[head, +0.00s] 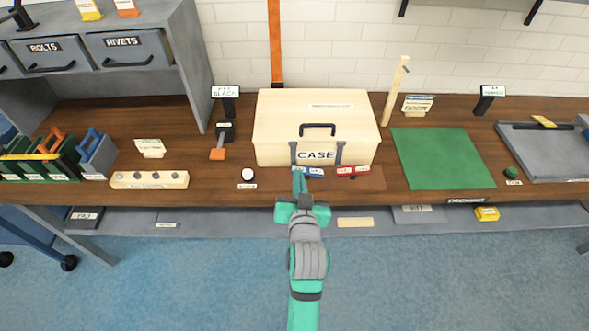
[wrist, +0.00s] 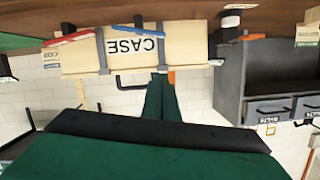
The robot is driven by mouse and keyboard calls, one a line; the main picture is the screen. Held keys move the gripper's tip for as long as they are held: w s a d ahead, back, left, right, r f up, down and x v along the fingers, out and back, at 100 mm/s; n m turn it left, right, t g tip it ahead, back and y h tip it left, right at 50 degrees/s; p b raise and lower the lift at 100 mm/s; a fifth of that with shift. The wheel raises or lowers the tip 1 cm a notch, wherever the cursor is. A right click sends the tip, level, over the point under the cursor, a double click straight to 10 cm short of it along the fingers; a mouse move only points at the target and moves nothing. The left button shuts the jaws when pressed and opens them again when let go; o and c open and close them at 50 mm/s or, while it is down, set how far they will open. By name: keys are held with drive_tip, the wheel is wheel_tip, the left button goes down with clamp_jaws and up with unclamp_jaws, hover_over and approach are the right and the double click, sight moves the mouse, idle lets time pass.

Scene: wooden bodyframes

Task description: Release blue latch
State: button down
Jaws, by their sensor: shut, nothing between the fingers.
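A pale wooden case (head: 315,118) labelled CASE stands shut on the bench, with a dark handle and two grey straps on its front. It shows upside down in the wrist view (wrist: 130,70). A small blue piece with white lettering (head: 315,171), apparently the blue latch, is at the lower front of the case near the left strap. A similar red piece (head: 353,170) is to its right. My gripper (head: 299,180) is shut and empty, just left of the blue piece in the picture. I cannot tell whether they touch. Its green fingers (wrist: 162,97) also show in the wrist view.
A green mat (head: 450,158) lies right of the case, with a wooden post (head: 397,88) between them. A white round button (head: 248,175) and a wooden block with several knobs (head: 149,180) are to the left. An orange upright (head: 275,45) stands behind the case.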

hover_over(294, 167)
drive_tip(key=s, duration=0.2)
drive_tip(key=shift+d+f, duration=0.15)
drive_tip(key=shift+f, duration=0.4)
drive_tip(key=shift+d+f, duration=0.15)
drive_tip(key=shift+f, duration=0.4)
drive_tip(key=shift+w+a+f, duration=0.1)
drive_tip(key=shift+a+f, duration=0.05)
drive_tip(key=shift+f, duration=0.45)
drive_tip(key=shift+w+a+f, duration=0.1)
drive_tip(key=shift+f, duration=0.9)
drive_tip(key=shift+s+a+f, duration=0.15)
drive_tip(key=shift+s+f, duration=0.05)
drive_tip(key=shift+f, duration=0.2)
drive_tip(key=shift+w, duration=0.1)
